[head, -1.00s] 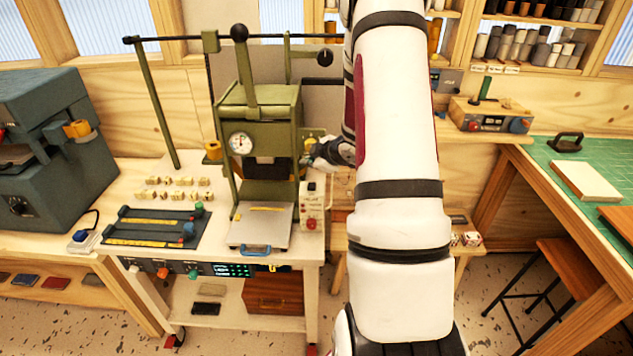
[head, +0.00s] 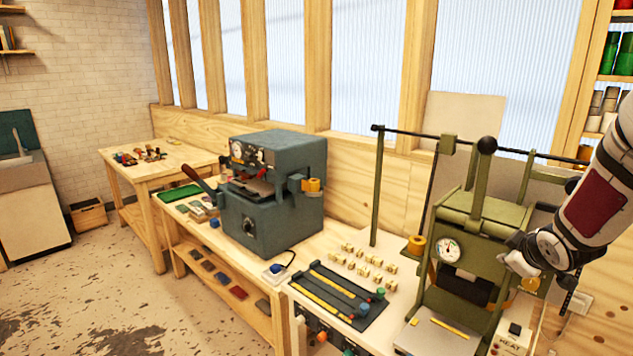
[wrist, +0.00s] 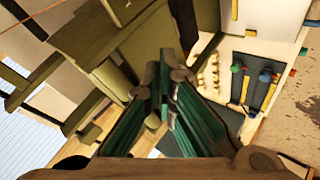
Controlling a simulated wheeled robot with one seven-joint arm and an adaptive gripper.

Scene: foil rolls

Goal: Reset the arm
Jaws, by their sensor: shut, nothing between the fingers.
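My gripper (wrist: 166,82) shows in the wrist view with its two green-lined fingers together and nothing between them. In the head view my arm comes in from the right edge, with its wrist beside the right side of the green press (head: 480,215); the fingertips are hard to make out there. In the wrist view the press's olive frame fills the area at upper left, close by my fingers. An orange roll (head: 416,246) sits at the press's left side. I cannot tell whether the gripper touches the press.
A dark grey machine (head: 270,190) stands left of the press, with an orange roll (head: 312,186) on its side. Between them lie small letter blocks (head: 368,262) and a dark rack (head: 338,298) with yellow strips. A further table (head: 150,165) stands at back left. Floor is open at left.

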